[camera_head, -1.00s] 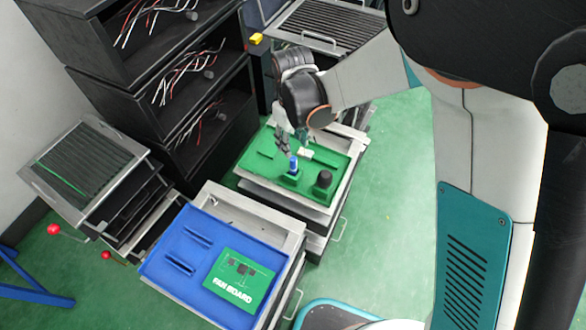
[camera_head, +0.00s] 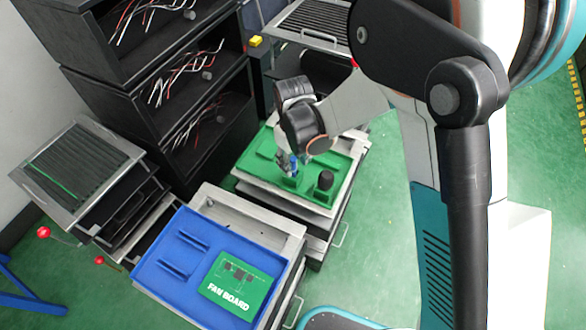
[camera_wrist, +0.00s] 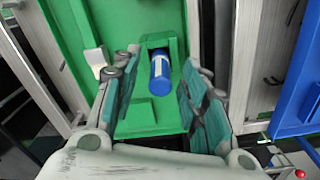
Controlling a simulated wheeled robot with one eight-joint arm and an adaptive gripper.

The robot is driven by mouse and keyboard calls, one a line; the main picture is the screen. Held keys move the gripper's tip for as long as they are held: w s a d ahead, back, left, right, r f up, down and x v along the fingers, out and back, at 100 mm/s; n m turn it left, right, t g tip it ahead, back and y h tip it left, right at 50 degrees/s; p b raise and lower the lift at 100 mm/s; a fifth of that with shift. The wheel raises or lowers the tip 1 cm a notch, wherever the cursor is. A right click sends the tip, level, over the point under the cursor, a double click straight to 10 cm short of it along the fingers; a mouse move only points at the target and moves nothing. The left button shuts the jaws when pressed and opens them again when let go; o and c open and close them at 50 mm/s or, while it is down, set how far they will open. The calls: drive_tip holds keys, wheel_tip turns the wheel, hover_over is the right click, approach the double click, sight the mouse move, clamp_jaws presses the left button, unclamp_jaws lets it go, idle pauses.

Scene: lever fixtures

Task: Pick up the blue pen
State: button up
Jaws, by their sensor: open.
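The blue pen (camera_wrist: 160,72) stands in a green holder (camera_wrist: 155,112) on the green tray, seen from above in the wrist view. In the head view the blue pen (camera_head: 294,163) shows only as a small blue patch beside my gripper (camera_head: 287,160). In the wrist view my gripper (camera_wrist: 157,100) is open, with one finger on each side of the pen. I see gaps between the fingers and the pen. The pen's lower part is hidden in the holder.
A black knob (camera_head: 325,181) stands on the green tray (camera_head: 340,165) to the right of the pen. A white piece (camera_wrist: 96,58) lies left of the fingers. A blue tray (camera_head: 165,285) with a green fan board (camera_head: 240,282) is nearer. Black shelves (camera_head: 165,60) stand behind.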

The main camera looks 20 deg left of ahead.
drive_tip(key=c, duration=0.9)
drive_tip(key=shift+r, duration=0.1)
